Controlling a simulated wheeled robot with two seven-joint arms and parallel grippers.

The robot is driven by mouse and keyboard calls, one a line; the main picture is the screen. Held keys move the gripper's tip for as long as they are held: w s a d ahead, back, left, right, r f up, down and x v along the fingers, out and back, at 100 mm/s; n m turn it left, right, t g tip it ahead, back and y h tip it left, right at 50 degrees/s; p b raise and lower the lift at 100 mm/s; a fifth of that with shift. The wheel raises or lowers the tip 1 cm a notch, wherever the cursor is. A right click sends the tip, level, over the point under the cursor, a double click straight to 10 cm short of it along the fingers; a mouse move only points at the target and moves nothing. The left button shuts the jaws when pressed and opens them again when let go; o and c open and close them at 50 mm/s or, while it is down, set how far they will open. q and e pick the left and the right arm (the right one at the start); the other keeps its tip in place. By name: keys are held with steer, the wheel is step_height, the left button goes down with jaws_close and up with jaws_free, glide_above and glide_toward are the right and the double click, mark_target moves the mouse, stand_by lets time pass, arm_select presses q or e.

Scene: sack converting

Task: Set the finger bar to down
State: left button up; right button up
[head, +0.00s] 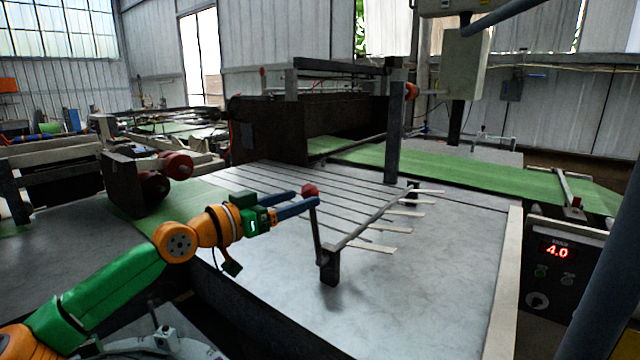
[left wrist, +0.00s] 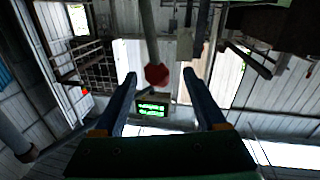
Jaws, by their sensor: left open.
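The finger bar (head: 370,218) runs over the grey table between two dark posts, with several pale flat fingers (head: 405,213) pointing right. A lever (head: 318,235) stands nearly upright at its near end, topped by a red knob (head: 310,189). My left gripper (head: 312,198) is open, its blue fingers reaching the lever top around the knob's height. In the left wrist view, the red knob (left wrist: 157,76) appears between the open fingertips of my left gripper (left wrist: 160,74), with a gap on each side. Contact cannot be told. My right gripper is in neither view.
The table (head: 430,280) is bare in front and to the right of the bar. A control box with a red 4.0 display (head: 557,251) stands at the right. A dark upright post (head: 394,130) rises behind the bar. Red rollers (head: 165,175) sit at the left.

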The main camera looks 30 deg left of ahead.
arm_select(q)
steer(key=p+x, duration=0.6)
steer(key=x, duration=0.1)
steer(key=shift+r+p, duration=0.3)
steer(key=shift+p, duration=0.1)
steer(key=shift+s+d+r, duration=0.1)
steer(key=shift+s+d, duration=0.1)
steer(key=shift+s, duration=0.05)
steer(key=shift+c, duration=0.5)
jaws_close()
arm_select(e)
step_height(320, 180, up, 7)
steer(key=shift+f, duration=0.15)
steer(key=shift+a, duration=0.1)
